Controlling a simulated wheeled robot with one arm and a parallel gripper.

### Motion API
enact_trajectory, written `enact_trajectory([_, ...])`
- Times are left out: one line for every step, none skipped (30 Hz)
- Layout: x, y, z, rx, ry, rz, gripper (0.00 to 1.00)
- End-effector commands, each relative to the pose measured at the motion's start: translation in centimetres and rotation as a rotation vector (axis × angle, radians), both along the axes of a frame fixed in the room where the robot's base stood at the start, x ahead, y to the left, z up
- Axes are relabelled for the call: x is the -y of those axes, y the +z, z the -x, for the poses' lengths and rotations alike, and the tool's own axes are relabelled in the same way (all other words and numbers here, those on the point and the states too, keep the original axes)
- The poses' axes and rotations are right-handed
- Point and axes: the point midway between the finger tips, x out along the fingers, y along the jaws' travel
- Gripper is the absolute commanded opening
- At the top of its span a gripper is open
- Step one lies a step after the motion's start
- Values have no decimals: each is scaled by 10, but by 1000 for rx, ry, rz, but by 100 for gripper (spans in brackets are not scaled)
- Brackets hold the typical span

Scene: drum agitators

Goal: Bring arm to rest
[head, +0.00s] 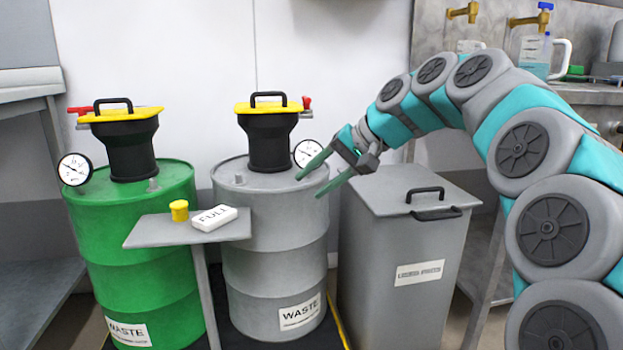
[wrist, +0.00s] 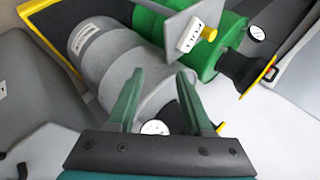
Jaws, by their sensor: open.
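My gripper (head: 322,171) is open and empty, with its two green fingers apart. In the head view it is in the air in front of the grey drum's upper right side and left of the grey bin. In the wrist view the gripper (wrist: 158,100) points toward the grey drum (wrist: 110,62). My arm arches in from the right of the head view. The grey drum (head: 272,240) carries a black funnel with a yellow lid (head: 270,107) and a dial gauge (head: 307,153).
A green drum (head: 135,250) with its own funnel and gauge stands at left. A small stand (head: 165,233) in front holds a yellow-capped item (head: 179,210) and a white "FULL" block (head: 214,218). A lidded grey bin (head: 400,270) stands at right. A counter with taps is behind my arm.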

Motion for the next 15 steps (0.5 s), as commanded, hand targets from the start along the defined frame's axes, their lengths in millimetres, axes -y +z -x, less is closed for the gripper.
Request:
enact_trajectory([-1, -11, 20, -15, 19, 35, 51])
enact_trajectory([-2, -19, 29, -24, 28, 58, 51])
enact_trajectory([-2, -30, 43, -37, 42, 90, 51])
enact_trajectory([-2, -38, 54, -44, 53, 115, 51])
enact_trajectory([-1, -45, 64, -52, 62, 138, 51])
enact_trajectory([1, -59, 79, -70, 76, 172, 51])
enact_trajectory([3, -67, 90, -78, 84, 196, 51])
enact_trajectory([5, -76, 102, -89, 94, 222, 51])
enact_trajectory([9, -88, 116, -103, 104, 256, 51])
enact_trajectory([12, -98, 128, -116, 114, 281, 51])
enact_trajectory([15, -108, 140, -127, 120, 306, 51])
enact_trajectory([21, -120, 155, -141, 129, 341, 51])
enact_trajectory([25, -130, 167, -154, 137, 366, 51])
enact_trajectory([30, -139, 178, -165, 143, 391, 51])
enact_trajectory([37, -152, 194, -182, 150, 425, 51])
